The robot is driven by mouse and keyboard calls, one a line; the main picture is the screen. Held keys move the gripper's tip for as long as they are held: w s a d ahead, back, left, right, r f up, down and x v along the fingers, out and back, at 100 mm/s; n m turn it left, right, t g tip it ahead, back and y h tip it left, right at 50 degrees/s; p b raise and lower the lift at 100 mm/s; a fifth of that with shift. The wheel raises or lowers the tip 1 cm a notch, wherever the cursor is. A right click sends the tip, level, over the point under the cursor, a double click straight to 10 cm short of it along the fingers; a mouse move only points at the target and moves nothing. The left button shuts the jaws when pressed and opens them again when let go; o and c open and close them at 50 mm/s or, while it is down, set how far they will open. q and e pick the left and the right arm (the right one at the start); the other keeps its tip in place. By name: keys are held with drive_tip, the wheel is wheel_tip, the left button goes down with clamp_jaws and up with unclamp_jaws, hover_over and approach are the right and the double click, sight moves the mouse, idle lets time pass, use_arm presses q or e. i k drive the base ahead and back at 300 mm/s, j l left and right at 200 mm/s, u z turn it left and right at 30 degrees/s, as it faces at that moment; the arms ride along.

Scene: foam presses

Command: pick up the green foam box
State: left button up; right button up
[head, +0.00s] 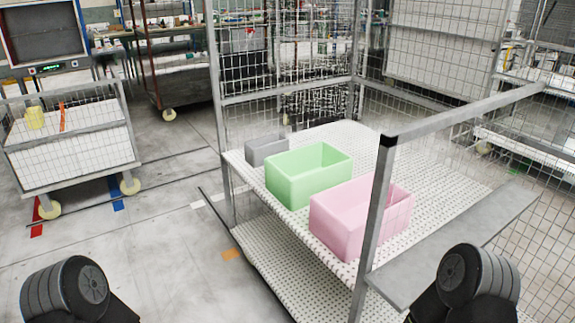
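The green foam box (291,187) is an open-topped, rectangular bin. It sits upright on the perforated upper shelf (262,218) of a metal mesh rack, between a small grey box and a pink box. Its inside looks empty. My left arm shows at the bottom left and my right arm at the bottom right, both as dark rounded links. Neither gripper is visible, and both arm parts are well apart from the green box.
A pink box (341,223) stands in front of the green one, and a grey box (262,150) behind it. A grey upright post (376,215) and rail border the shelf at the right. A wheeled mesh cart (70,150) stands at left. Floor left of the rack is clear.

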sight(293, 177)
drive_tip(key=i+j, duration=1.5)
drive_tip(key=j, duration=0.2)
drive_tip(key=i+j, duration=0.75)
drive_tip(key=z, duration=2.65)
drive_tip(key=k+j, duration=0.05)
